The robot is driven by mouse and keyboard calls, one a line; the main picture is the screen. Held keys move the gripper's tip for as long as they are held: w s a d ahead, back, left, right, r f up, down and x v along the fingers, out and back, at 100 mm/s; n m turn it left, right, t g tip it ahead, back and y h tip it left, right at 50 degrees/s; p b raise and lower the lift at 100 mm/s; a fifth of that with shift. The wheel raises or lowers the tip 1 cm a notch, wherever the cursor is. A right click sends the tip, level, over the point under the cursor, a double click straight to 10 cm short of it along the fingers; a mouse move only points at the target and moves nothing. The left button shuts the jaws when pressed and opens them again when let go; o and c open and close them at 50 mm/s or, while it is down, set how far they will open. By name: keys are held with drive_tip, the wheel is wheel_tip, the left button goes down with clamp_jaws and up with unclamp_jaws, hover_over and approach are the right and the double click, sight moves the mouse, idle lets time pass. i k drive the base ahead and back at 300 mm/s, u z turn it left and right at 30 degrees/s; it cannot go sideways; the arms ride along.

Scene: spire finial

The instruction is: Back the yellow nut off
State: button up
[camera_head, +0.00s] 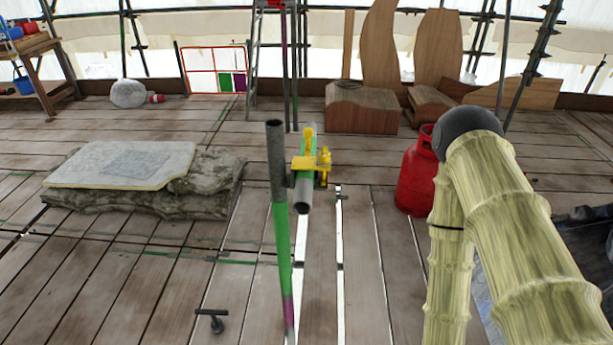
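A yellow scaffold fitting (304,164) sits where a green upright pole (281,235) with a dark top meets a short green tube (302,189) with a dark open end. One yellow knob-like part (309,132) stands up at its top, and another (324,156) sticks up on its right side. I cannot tell which of these is the nut, or how far it is threaded on. My arm, in a pale yellow ribbed sleeve, fills the right side, clear of the fitting. My gripper does not show.
A red gas cylinder (415,178) stands between the fitting and my arm. Stone slabs with a pale sheet (125,165) lie left. A T-shaped tool (215,320) stands on the planks in front. Wooden blocks (362,107) and a ladder (255,65) are behind. Bare planks have narrow gaps.

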sight(324, 160)
drive_tip(key=z, duration=1.8)
drive_tip(key=k, duration=0.9)
drive_tip(key=u, duration=1.8)
drive_tip(key=i, duration=0.5)
drive_tip(key=z, duration=0.05)
